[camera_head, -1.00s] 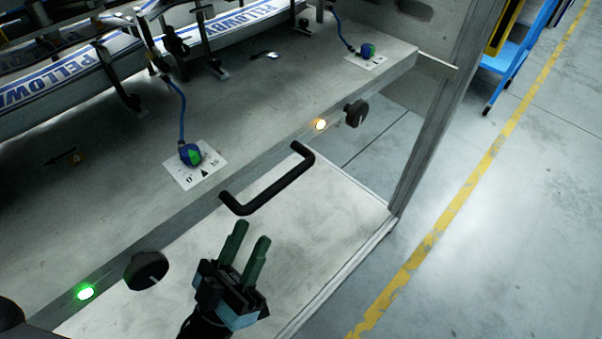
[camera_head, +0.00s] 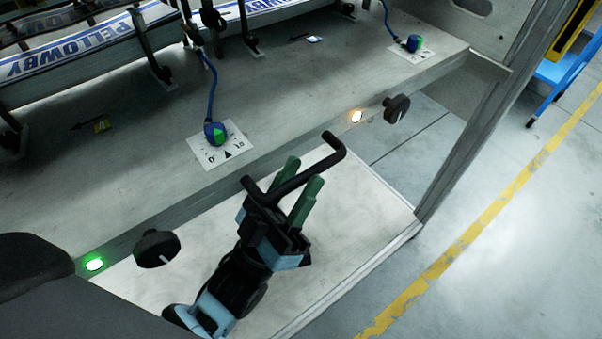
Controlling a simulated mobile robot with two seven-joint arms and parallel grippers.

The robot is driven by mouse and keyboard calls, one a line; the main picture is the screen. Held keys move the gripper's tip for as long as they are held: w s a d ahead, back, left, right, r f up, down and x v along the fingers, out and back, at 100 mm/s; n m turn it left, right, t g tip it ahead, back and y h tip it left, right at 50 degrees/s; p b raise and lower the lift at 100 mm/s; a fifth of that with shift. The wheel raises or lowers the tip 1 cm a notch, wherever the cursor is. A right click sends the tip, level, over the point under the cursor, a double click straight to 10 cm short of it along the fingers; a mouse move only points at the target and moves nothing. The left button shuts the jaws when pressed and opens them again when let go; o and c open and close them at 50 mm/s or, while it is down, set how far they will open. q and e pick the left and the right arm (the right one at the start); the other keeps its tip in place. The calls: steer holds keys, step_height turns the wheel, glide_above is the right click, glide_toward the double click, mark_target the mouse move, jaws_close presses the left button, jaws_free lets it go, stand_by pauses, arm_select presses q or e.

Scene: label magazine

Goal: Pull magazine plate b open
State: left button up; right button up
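The grey magazine plate (camera_head: 120,170) spans the upper left, with a black bar handle (camera_head: 310,172) on its front edge. The fingers stand apart and look open; whether either touches the bar I cannot tell. A black knob (camera_head: 157,249) and a green light (camera_head: 93,264) sit on the front edge left of the handle. My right gripper is out of view.
White-and-blue label stacks (camera_head: 70,62) stand between black guides on the plate. Blue-green dials (camera_head: 215,133) sit on scale cards. A pale lower shelf (camera_head: 370,215) lies below.

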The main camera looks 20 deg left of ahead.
arm_select(q)
steer(key=shift+w+d+r, duration=0.15)
steer(key=shift+w+r, duration=0.2)
jaws_close()
stand_by(0.3)
